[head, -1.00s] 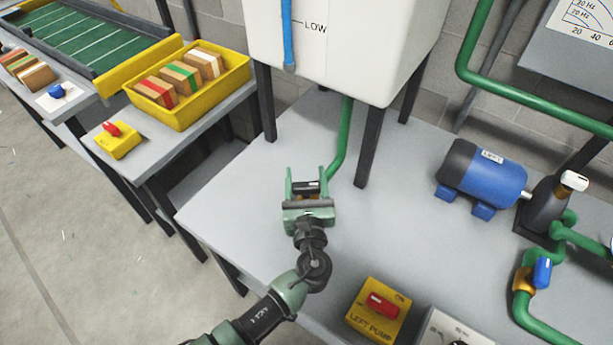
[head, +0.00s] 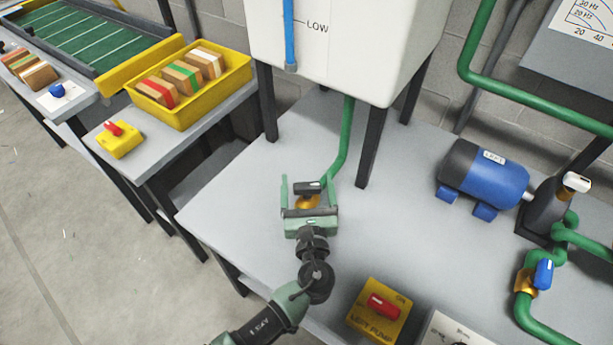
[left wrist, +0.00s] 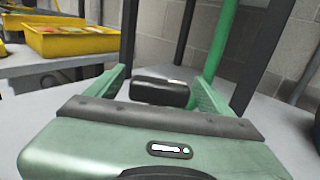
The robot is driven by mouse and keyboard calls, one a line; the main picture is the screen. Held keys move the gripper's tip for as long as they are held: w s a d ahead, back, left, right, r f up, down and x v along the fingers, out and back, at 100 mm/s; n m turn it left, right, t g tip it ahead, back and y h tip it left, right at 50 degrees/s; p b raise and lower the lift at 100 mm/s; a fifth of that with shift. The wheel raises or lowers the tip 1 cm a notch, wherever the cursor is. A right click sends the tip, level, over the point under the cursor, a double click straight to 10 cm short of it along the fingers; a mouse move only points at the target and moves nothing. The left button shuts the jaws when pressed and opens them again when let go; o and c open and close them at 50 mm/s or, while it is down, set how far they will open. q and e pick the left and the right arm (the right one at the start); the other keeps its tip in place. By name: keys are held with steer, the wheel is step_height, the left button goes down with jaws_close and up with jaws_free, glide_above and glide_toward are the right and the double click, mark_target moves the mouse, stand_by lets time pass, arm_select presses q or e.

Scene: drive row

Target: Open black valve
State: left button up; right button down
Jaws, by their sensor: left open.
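The black valve handle (head: 309,188) sits on a brass valve body (head: 307,202) at the lower end of a green pipe under the white tank. My left gripper (head: 302,183) is open, with one finger on each side of the black handle. In the left wrist view the black handle (left wrist: 160,92) lies between the two green fingers and looks clear of both. The gripper's palm hides the brass body in that view. My right gripper is not in view.
The white tank (head: 345,45) stands on dark legs above the grey table (head: 390,215). A yellow left pump switch box (head: 379,311) is at the front. A blue motor (head: 485,180) and a blue-handled valve (head: 543,273) are to the right. A yellow crate (head: 190,85) is on the left table.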

mark_target(308, 192)
arm_select(q)
steer(key=s, duration=0.5)
steer(key=shift+s+d, duration=0.15)
steer(key=shift+s, duration=0.2)
